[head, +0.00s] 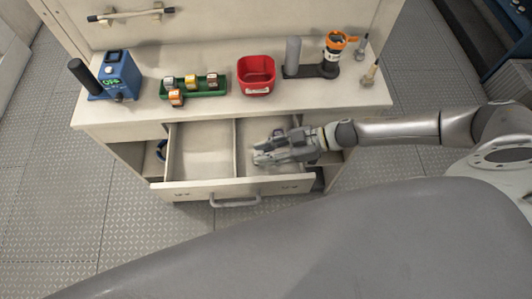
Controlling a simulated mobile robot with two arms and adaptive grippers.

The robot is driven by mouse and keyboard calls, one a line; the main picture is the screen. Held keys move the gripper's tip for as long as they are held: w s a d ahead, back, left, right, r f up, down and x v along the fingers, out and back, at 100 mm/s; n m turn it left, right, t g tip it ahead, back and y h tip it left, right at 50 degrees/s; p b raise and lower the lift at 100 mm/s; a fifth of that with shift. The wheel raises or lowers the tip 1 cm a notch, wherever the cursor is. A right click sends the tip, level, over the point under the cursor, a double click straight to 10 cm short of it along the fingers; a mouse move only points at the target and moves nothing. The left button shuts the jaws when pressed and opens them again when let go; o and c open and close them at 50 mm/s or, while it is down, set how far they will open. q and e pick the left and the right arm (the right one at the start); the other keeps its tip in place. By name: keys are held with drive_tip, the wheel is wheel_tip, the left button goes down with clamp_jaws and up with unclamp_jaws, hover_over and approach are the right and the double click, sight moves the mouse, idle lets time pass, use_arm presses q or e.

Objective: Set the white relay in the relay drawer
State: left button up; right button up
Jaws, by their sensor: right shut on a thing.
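The relay drawer (232,186) is pulled out of the white cabinet and is split by a divider into a left and a right compartment. My right gripper (258,157) is low over the right compartment, inside the drawer's outline. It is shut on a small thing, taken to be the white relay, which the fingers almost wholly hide. I cannot tell whether that thing touches the drawer floor. The left compartment (202,152) looks empty. My left gripper is not in view.
On the cabinet top stand a blue tester (118,75), a green tray (207,92) with several coloured relays, a red bin (256,75) and a dark stand (318,70) with a grey cylinder and an orange-topped item. Small tools (369,76) lie at the right edge.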

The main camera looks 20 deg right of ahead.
drive_tip(key=shift+f, duration=0.45)
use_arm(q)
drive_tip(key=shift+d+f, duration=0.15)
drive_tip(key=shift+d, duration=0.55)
use_arm(e)
drive_tip(key=shift+f, duration=0.1)
drive_tip(key=o, duration=0.9)
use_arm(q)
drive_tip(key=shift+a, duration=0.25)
use_arm(e)
drive_tip(key=shift+d, duration=0.35)
drive_tip(key=b+v, duration=0.2)
drive_tip(key=v, duration=0.8)
drive_tip(key=shift+d, duration=0.1)
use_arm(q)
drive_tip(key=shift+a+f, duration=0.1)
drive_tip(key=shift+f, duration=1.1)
use_arm(e)
drive_tip(key=shift+s+d+r, duration=0.2)
drive_tip(key=shift+d+r, duration=0.25)
